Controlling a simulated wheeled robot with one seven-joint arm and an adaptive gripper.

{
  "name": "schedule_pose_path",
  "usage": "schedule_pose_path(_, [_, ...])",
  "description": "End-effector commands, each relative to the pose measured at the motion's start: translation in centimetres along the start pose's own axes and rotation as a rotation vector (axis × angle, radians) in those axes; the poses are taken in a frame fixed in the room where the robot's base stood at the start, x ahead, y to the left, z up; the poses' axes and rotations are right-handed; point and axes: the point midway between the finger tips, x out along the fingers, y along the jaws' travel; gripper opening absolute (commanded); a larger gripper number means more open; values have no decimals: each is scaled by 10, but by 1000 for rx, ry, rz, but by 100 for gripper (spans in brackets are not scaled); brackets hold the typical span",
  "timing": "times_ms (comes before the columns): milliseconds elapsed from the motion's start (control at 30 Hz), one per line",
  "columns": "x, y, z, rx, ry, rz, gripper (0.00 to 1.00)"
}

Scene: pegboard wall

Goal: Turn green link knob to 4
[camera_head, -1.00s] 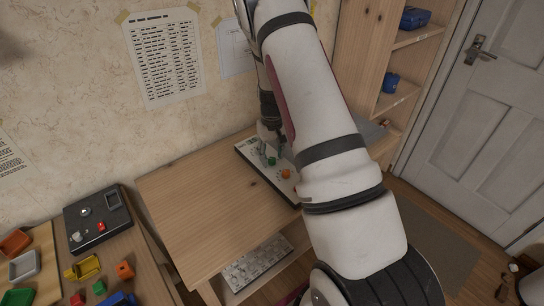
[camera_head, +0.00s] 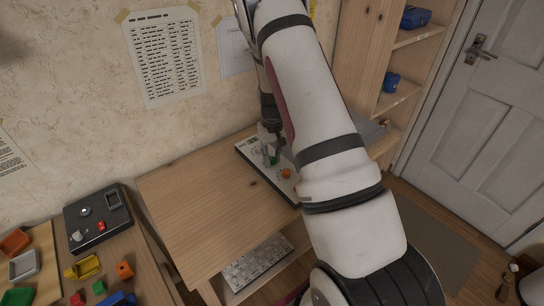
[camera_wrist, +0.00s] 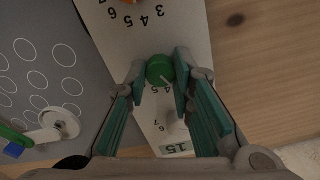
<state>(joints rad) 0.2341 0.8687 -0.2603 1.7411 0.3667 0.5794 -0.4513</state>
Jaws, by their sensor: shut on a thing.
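The green knob (camera_wrist: 160,69) sits on a white panel (camera_wrist: 178,20) printed with numbers. In the wrist view my gripper (camera_wrist: 161,72) has one teal finger on each side of the knob and is shut on it. A pale pointer mark on the knob points down and slightly right, close to the printed 4 and 5; I cannot tell exactly where it stands. In the head view the green knob (camera_head: 273,160) is partly hidden by my gripper (camera_head: 271,148), which reaches down onto the panel (camera_head: 262,174).
An orange knob (camera_head: 286,173) is on the same panel, close to the green one. A grey board with circles (camera_wrist: 35,60) lies at left in the wrist view. The wooden tabletop (camera_head: 190,200) is bare left of the panel.

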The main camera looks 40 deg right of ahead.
Motion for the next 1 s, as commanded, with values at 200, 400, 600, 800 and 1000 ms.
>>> schedule_pose_path(200, [1, 0, -1, 118, 0, 0, 0])
schedule_pose_path(400, [1, -1, -1, 259, 0, 0, 0])
schedule_pose_path(600, [1, -1, -1, 379, 0, -1, 0])
schedule_pose_path(800, [0, -1, -1, 454, 0, -1, 0])
schedule_pose_path(1000, [0, -1, 0, 484, 0, -1, 0])
